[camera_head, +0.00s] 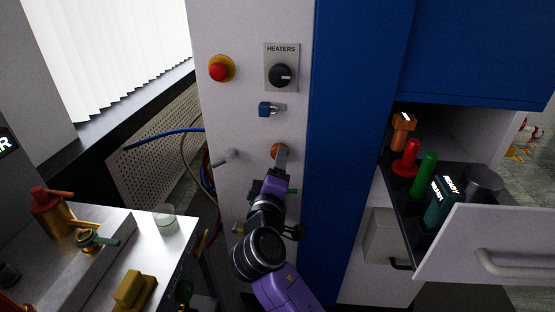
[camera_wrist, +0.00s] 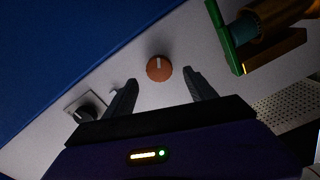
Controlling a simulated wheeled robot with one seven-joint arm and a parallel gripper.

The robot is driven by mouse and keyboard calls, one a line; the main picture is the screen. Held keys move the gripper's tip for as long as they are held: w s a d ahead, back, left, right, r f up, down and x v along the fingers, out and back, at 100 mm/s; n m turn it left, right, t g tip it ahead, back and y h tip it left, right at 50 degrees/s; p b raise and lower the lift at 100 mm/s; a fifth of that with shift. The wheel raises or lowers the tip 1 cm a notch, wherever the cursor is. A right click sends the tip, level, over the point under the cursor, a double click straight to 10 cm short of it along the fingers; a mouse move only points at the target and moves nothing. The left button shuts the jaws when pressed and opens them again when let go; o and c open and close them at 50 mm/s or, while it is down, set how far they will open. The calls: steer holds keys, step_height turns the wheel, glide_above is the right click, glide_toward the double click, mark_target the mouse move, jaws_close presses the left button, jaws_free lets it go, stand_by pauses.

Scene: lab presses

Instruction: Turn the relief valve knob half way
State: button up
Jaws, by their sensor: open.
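A round orange knob (camera_head: 276,150) is on the pale panel, below the blue fitting. No readable label marks it as the relief valve knob. In the wrist view, the orange knob (camera_wrist: 159,69) shows whole, with a white pointer line running roughly up and down. My gripper (camera_head: 280,158) is in front of the panel and partly covers the knob in the head view. In the wrist view, my gripper (camera_wrist: 160,80) is open, with one dark finger on each side of the knob's line and nothing between them. I cannot tell how far the tips are from the panel.
A black HEATERS knob (camera_head: 281,75), a red stop button (camera_head: 219,70) and a grey lever (camera_head: 225,158) are on the panel. A green-handled brass fitting (camera_wrist: 262,38) juts out near the knob. An open drawer (camera_head: 490,244) stands right, a cluttered bench (camera_head: 150,243) left.

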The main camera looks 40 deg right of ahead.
steer(key=shift+v, duration=1.25)
steer(key=w+a+n+t+y, duration=0.1)
steer(key=w+a+t+y, duration=0.2)
steer(key=a+t+y, duration=0.3)
steer(key=s+a+f+t+y+p, duration=0.1)
steer(key=s+a+f+y, duration=0.15)
steer(key=s+a, duration=0.25)
steer(key=s+a+f+y+p, duration=0.1)
steer(key=s+a+y, duration=0.2)
steer(key=s+a, duration=0.2)
steer(key=s+a+m+g+y+p, duration=0.2)
steer(key=s+m+g+p, duration=0.1)
steer(key=s, duration=2.5)
steer(key=shift+s+a+f+m+y+p, duration=0.25)
steer(key=shift+s+a+m+y+p, duration=0.15)
steer(key=shift+m+p, duration=0.45)
